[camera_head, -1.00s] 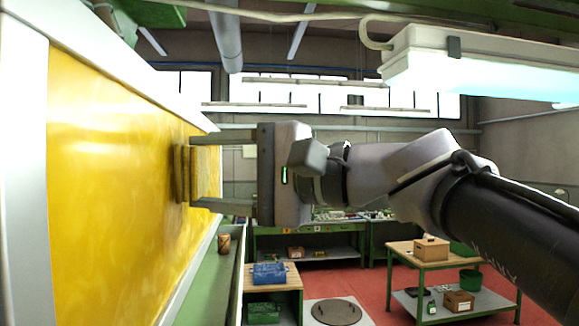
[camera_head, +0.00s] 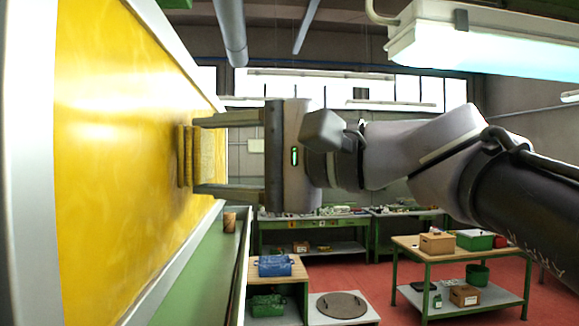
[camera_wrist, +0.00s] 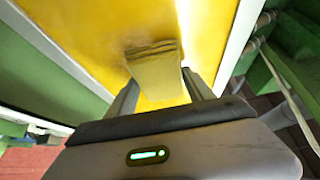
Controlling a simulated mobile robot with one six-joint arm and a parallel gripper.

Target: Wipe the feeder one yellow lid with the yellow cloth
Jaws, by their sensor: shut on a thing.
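The yellow lid (camera_head: 120,170) is a large, smooth, upright panel in a pale metal frame, filling the left of the head view. It also fills the upper middle of the wrist view (camera_wrist: 95,30). My gripper (camera_head: 198,157) is shut on the folded yellow cloth (camera_head: 207,155). The cloth's dark, layered edge is against or very close to the lid's face; the exact contact is hard to tell. The cloth shows between my fingers in the wrist view (camera_wrist: 158,80). Part of the lid behind the cloth is hidden.
A green ledge (camera_head: 190,265) runs below the lid, with a small brown cork-like piece (camera_head: 229,222) on it. A lamp (camera_head: 480,45) hangs at upper right. Tables with a blue bin (camera_head: 274,266) and a cardboard box (camera_head: 437,243) stand beyond on the red floor.

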